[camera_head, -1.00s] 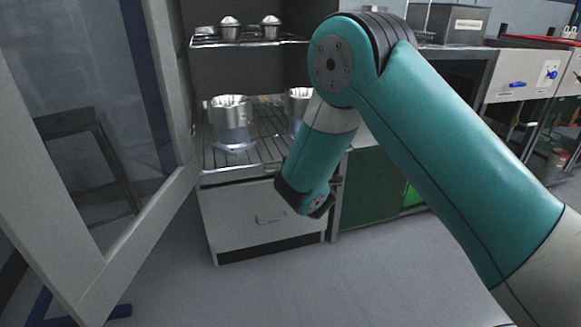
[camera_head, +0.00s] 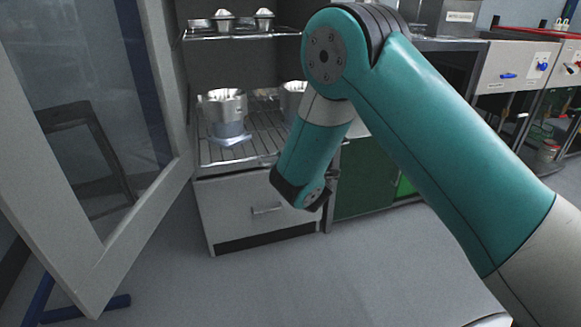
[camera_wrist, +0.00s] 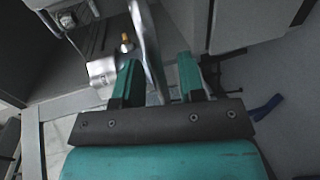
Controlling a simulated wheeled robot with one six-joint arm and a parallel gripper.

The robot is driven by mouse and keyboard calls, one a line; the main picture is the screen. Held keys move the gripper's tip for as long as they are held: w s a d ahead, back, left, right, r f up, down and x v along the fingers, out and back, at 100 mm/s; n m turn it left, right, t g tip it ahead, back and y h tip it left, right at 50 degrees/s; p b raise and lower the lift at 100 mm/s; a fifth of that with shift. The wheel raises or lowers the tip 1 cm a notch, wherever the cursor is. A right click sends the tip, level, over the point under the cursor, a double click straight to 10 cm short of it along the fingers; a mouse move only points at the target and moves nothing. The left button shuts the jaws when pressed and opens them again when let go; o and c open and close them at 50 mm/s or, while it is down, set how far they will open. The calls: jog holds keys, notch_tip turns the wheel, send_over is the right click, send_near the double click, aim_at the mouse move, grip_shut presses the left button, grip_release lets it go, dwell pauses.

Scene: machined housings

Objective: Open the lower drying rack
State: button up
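The lower drying rack (camera_head: 262,142) is a wire shelf inside the open cabinet, above a grey drawer front. A silver machined housing (camera_head: 224,104) stands at its left, and a second housing (camera_head: 293,97) is partly hidden behind my arm. In the wrist view my gripper (camera_wrist: 160,78) has two teal fingers spread apart. A thin grey bar (camera_wrist: 148,42) runs between them, with gaps seeming to show on both sides. I cannot tell whether this bar is the rack's front edge. In the head view my fingers are hidden behind my wrist.
The glass cabinet door (camera_head: 95,120) stands open at the left. An upper rack (camera_head: 240,34) holds more small housings. The drawer front (camera_head: 258,208) is shut. The floor in front is clear.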

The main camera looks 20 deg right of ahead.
jog(key=b+v, duration=1.7)
jog(key=b, duration=0.1)
jog(key=shift+b, duration=0.3)
jog(key=shift+s, duration=0.15)
